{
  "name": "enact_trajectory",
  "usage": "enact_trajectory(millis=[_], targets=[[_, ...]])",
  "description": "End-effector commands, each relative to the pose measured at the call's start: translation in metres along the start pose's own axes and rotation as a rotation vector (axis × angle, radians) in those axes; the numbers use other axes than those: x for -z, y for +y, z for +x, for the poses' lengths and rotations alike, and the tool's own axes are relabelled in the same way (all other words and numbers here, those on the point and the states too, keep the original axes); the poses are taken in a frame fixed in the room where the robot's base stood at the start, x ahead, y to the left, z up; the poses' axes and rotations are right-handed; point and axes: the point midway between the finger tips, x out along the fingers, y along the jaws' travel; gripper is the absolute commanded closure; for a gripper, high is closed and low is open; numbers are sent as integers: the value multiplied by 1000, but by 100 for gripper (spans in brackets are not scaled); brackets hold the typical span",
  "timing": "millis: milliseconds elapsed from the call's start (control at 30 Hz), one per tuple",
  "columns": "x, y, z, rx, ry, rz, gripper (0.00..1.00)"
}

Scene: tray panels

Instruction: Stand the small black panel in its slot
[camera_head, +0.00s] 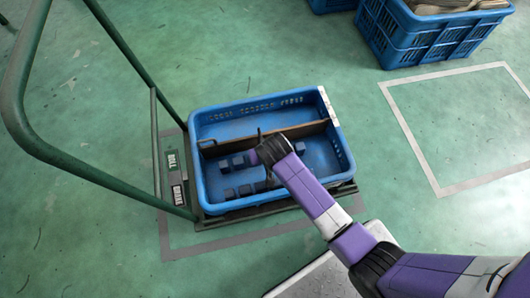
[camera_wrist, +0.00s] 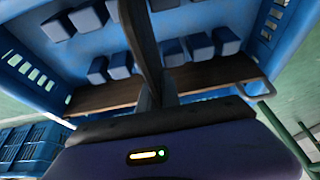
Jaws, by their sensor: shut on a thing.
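The small black panel (camera_wrist: 142,40) shows in the wrist view as a dark, narrow strip running up from my gripper (camera_wrist: 158,98). My gripper is shut on it. In the head view my gripper (camera_head: 262,153) is inside the blue crate (camera_head: 200,190), near the brown board. The panel is hard to make out there, and its lower end is hidden. Small blue blocks (camera_head: 238,162) stand on the crate floor, and several (camera_wrist: 120,65) show on both sides of the panel in the wrist view. I cannot tell whether the panel touches any of them.
A brown board (camera_head: 308,128) crosses the crate and also shows in the wrist view (camera_wrist: 105,98). The crate sits on a cart with a green handle (camera_head: 95,185). Another blue crate (camera_head: 400,45) stands at the upper right. The green floor is clear inside the taped square (camera_head: 470,125).

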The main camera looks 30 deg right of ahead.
Motion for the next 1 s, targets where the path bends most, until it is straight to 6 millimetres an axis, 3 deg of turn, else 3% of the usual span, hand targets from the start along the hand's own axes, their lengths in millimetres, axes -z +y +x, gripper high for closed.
enact_trajectory(millis=[400,1000], targets=[[-6,0,14,0,-1,0,100],[-8,0,18,0,0,0,100]])
